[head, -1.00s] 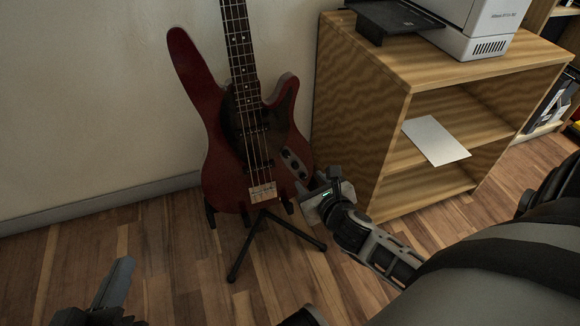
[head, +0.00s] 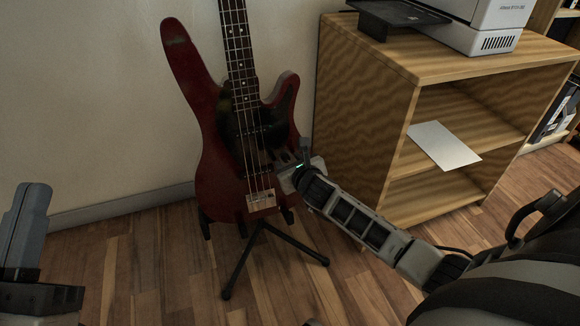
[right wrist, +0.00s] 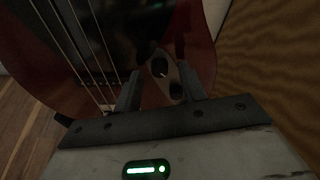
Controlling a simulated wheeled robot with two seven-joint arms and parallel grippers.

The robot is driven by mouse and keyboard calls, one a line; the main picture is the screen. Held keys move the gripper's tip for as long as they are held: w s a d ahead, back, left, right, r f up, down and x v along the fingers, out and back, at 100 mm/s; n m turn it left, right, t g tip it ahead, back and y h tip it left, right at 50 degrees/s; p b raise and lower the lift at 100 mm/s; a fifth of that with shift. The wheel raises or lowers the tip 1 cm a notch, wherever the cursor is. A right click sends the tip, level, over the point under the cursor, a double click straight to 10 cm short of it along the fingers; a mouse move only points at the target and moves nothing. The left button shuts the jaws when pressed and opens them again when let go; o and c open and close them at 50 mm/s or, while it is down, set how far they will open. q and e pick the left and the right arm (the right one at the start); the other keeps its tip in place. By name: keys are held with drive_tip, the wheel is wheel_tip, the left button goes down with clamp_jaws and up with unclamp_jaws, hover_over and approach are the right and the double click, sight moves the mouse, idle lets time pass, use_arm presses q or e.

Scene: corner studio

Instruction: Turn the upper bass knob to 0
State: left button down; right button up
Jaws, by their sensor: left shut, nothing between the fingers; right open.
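The dark red bass (head: 215,175) leans upright on its stand against the wall. In the right wrist view a knob (right wrist: 160,67) shows ahead of the gap between my right fingers, with another knob (right wrist: 177,91) below it to the right, both on a pale plate. My right gripper (head: 299,158) is open at the lower right of the bass body and hides most of the knobs in the head view. It also shows in the right wrist view (right wrist: 158,88), its fingers on either side of the knob area; contact cannot be told. My left gripper (head: 32,200) is shut and empty at the lower left.
A black stand (head: 262,240) spreads its legs on the wooden floor under the bass. A wooden shelf unit (head: 370,110) stands close to the right of the bass and my right arm, with a printer (head: 480,30) on top. The floor at the left is clear.

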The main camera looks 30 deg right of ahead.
drive_tip(key=shift+c, duration=0.3)
clamp_jaws()
drive_tip(key=shift+r, duration=0.1)
